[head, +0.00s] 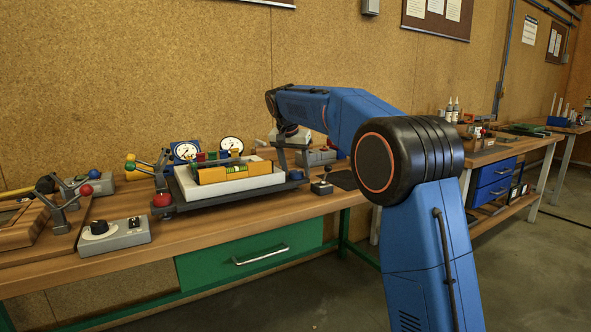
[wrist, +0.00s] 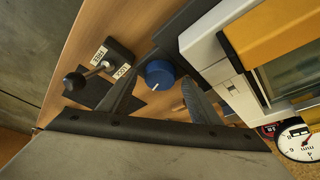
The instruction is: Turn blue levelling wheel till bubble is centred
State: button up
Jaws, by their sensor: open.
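The blue levelling wheel (wrist: 158,74), with a white pointer mark, shows in the wrist view beside the pale frame. My gripper (wrist: 160,79) is open, its two fingers on either side of the wheel in the picture. I cannot tell whether they touch it or how high they are above it. In the head view my wrist hangs over the right end of the frame, and my gripper is not clear there. The yellow spirit level (head: 222,172) with a green vial (head: 232,169) lies on the white tilting frame (head: 205,191). The bubble's position is too small to read.
A black lock lever (wrist: 75,82) with FREE and LOCK labels stands left of the wheel in the wrist view. A dial gauge (wrist: 297,141) shows at lower right. A grey knob box (head: 113,233) stands on the bench (head: 210,236) at left. Bare bench lies in front.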

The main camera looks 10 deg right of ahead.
jog(key=v, duration=1.7)
jog(key=shift+s+r, duration=0.15)
jog(key=shift+s, duration=0.05)
jog(key=s+d+f+n+y, duration=0.1)
jog(key=s+d+f, duration=0.2)
jog(key=s, duration=0.5)
jog(key=s+d+f+n, duration=0.2)
jog(key=s+d+f, duration=0.1)
jog(key=s, duration=0.6)
jog(key=s+d+f+n+y, duration=0.1)
jog(key=s+d+f, duration=0.2)
jog(key=s, duration=0.5)
jog(key=s+d+f+n+t, duration=0.1)
jog(key=s+d+f+n, duration=0.1)
jog(key=s+f, duration=2.3)
jog(key=shift+s+d+f+n+y, duration=0.25)
jog(key=shift+n+y, duration=0.05)
jog(key=shift+n, duration=0.2)
